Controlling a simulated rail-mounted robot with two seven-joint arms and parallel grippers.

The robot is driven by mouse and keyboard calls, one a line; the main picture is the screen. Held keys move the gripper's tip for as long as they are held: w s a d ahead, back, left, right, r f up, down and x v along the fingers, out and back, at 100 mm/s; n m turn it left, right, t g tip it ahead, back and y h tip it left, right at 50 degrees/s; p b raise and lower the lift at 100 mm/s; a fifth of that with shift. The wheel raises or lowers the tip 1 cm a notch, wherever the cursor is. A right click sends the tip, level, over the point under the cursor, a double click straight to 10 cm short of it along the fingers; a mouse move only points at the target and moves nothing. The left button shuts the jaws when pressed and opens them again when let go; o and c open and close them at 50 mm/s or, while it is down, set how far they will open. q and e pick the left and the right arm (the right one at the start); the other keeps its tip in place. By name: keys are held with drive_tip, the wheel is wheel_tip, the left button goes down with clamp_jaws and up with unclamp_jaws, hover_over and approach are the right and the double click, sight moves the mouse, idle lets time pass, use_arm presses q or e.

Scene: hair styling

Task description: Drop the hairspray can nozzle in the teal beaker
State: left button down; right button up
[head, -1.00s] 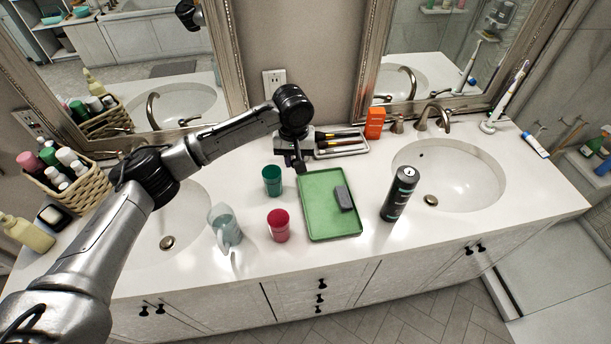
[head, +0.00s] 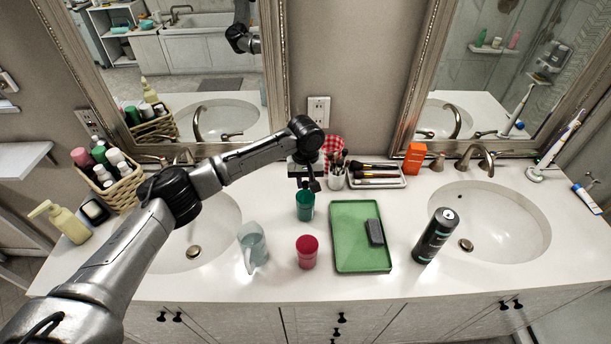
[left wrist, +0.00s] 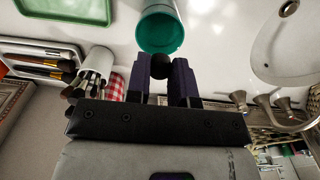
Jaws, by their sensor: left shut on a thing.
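My left gripper (head: 311,186) is at the back rim of the teal beaker (head: 305,208), seeming to be just above it. In the left wrist view, my left gripper (left wrist: 159,68) is shut on a small round black nozzle (left wrist: 159,66). The nozzle overlaps the near rim of the teal beaker (left wrist: 162,33) there; its exact height over the rim cannot be told. The black hairspray can (head: 435,237) stands upright on the counter at the right, with a pale top. My right gripper is not in view.
A red cup (head: 307,252) and a clear pitcher (head: 253,247) stand in front of the beaker. A green tray (head: 350,256) with a grey block (head: 375,232) lies to its right. A brush cup (head: 336,178) and brush tray (head: 392,182) are behind. Sinks lie on both sides.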

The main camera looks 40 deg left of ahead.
use_arm(q)
drive_tip(key=shift+f, duration=1.4)
drive_tip(key=shift+f, duration=0.5)
idle(1.5)
drive_tip(key=c, duration=0.9)
unclamp_jaws()
drive_tip(key=shift+r, duration=0.1)
drive_tip(key=shift+r, duration=2.4)
